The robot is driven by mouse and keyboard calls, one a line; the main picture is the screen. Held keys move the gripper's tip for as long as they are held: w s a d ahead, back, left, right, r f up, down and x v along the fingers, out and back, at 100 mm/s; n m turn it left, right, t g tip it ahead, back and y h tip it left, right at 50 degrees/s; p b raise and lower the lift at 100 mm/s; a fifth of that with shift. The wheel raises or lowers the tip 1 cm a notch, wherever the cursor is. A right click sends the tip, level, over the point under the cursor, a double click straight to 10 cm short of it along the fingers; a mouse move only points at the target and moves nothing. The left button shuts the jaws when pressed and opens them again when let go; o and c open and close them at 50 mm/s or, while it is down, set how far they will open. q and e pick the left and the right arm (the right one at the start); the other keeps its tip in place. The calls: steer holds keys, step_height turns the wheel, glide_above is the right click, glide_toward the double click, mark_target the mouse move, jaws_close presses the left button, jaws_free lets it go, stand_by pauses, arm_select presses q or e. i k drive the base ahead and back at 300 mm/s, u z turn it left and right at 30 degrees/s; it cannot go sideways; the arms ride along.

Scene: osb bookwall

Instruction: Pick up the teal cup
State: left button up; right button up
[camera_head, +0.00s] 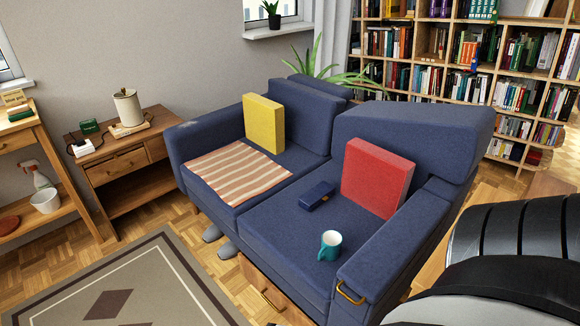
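The teal cup (329,246) stands upright on the right seat of the blue sofa (275,237). Its inside is pale and its handle points to the lower left. Nothing touches it. A dark blue case (318,194) lies behind it, and a red cushion (377,178) leans against the backrest behind and to the right. Part of my own arm fills the lower right corner. Neither gripper shows in the head view.
The sofa's right armrest (392,258) rises beside the cup, with a brass handle (350,293) at its front. A striped cloth (237,172) and yellow cushion (263,122) occupy the left seat. Grey slippers (227,250) lie on the floor. The rug (70,300) is clear.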

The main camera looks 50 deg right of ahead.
mark_target(332, 240)
steer(key=i, duration=2.65)
steer(key=z, duration=3.15)
steer(key=i, duration=0.5)
steer(key=z, duration=0.1)
